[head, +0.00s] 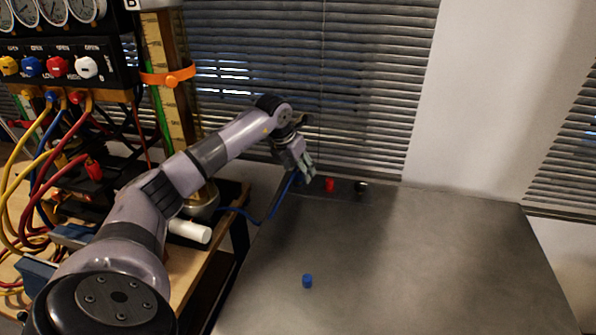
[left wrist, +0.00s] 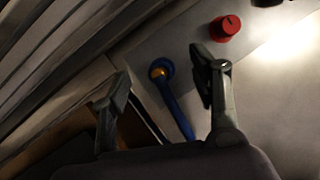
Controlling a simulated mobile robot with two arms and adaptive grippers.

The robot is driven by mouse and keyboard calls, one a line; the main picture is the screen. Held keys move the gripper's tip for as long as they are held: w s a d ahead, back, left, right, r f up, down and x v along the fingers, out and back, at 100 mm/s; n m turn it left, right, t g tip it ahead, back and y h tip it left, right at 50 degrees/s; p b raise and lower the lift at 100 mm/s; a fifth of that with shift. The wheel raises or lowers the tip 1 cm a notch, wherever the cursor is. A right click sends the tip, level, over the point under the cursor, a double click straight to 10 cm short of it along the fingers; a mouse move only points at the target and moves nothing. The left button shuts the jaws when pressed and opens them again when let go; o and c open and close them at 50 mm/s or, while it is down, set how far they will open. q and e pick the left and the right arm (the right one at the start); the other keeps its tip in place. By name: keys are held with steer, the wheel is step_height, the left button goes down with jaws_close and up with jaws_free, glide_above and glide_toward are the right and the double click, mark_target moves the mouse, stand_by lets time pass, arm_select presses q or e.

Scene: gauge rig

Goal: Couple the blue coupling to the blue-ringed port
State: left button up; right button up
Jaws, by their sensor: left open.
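A blue hose (head: 257,219) crosses from the wooden bench to the back left of the grey table. Its blue end, the blue coupling with a brass centre (left wrist: 160,69), shows in the left wrist view between the two fingers. My left gripper (head: 309,172) is over the back left edge of the table, and its fingers (left wrist: 163,73) are open, apart from the hose end. In the head view the gripper mostly hides that end. I cannot make out a blue-ringed port.
On the strip along the table's back are a red knob-like piece (head: 329,185) and a black one (head: 361,188). A small blue cap-like cylinder (head: 307,281) stands on the table (head: 430,260), otherwise clear. A gauge panel (head: 60,60) with coloured hoses stands left; blinds hang behind.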

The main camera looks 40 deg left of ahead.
arm_select(q)
steer(key=v, duration=1)
steer(key=shift+r, duration=0.35)
steer(key=shift+s, duration=0.15)
